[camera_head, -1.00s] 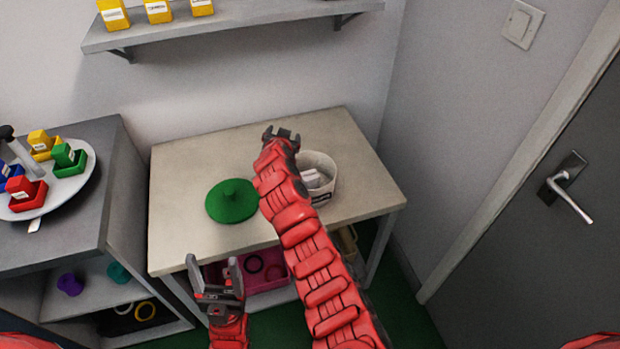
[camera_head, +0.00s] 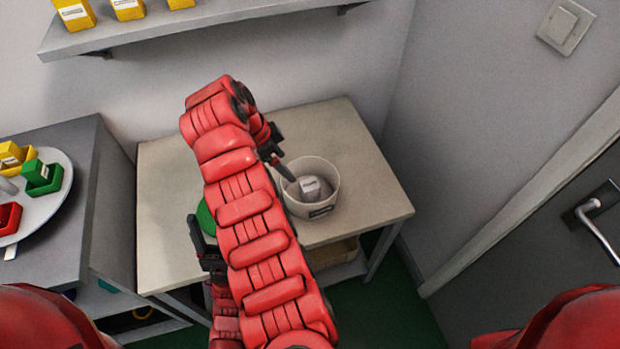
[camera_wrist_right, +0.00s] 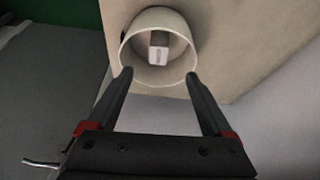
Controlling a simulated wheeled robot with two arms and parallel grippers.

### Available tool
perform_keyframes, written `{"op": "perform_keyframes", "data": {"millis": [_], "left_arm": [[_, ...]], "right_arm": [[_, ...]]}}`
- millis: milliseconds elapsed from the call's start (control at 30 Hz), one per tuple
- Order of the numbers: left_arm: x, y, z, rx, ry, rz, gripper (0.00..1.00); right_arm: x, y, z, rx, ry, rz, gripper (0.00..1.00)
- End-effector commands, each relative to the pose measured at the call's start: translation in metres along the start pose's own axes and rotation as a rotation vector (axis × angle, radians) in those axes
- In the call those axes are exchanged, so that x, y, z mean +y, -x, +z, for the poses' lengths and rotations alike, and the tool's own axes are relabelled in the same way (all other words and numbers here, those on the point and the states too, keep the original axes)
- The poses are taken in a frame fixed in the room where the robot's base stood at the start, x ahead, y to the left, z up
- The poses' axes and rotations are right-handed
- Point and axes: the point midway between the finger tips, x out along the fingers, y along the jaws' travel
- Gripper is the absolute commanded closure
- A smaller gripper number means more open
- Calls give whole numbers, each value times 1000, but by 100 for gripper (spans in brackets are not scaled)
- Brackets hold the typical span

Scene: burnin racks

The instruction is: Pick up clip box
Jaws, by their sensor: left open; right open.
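A small pale box with a label (camera_head: 309,187), which looks like the clip box, lies inside a round cream bin (camera_head: 328,207) on the table. In the right wrist view the box (camera_wrist_right: 158,47) shows inside the bin (camera_wrist_right: 128,50). My right gripper (camera_head: 283,160) is at the bin's left rim in the head view. In the right wrist view its open fingers (camera_wrist_right: 160,78) are spread at the near rim, with nothing between them but the bin. My left gripper (camera_head: 204,245) is at the table's front edge, partly hidden by my right arm; it is open.
The beige table (camera_head: 165,190) has a green disc (camera_head: 206,216) mostly hidden behind my right arm. A grey cabinet on the left bears a round tray (camera_head: 50,205) with coloured boxes. A wall shelf (camera_head: 190,22) holds yellow boxes. A door stands at right.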

Motion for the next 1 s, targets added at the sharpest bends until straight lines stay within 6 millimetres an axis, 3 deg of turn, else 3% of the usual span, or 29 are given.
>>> {"op": "perform_keyframes", "data": {"millis": [500,767,1000], "left_arm": [[-1,-29,-5,0,0,0,30],[-2,-35,-6,0,0,0,30],[-2,-42,-7,0,0,0,30]], "right_arm": [[1,-100,-2,2,1,4,15],[0,-121,-4,1,-1,-1,15],[0,-159,-8,4,0,1,15]]}}
